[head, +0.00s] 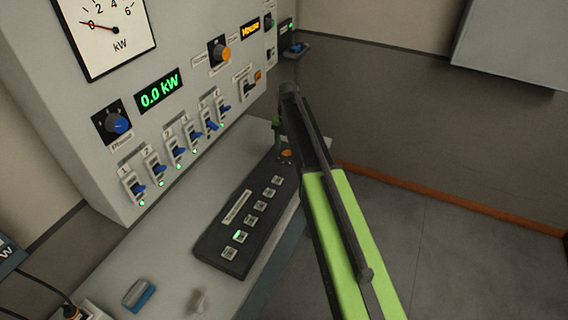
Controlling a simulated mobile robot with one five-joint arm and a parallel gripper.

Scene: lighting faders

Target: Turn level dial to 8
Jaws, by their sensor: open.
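A grey control panel (190,100) carries two round dials. One is a blue knob (117,124) on a black plate at the left, under the meter. The other is an orange knob (222,54) on a black plate higher up, right of the green 0.0 kW display. Their small labels are too blurred to tell which is the level dial, and no scale number is readable. My gripper (278,126) is mostly hidden behind my arm, right of the panel and above the far end of the desk. It is open and appears apart from both knobs.
A row of blue switches (177,147) runs along the panel's lower part. A black button box (228,212) and a small blue object (138,294) lie on the grey desk (165,245). Open floor (465,250) is at the right.

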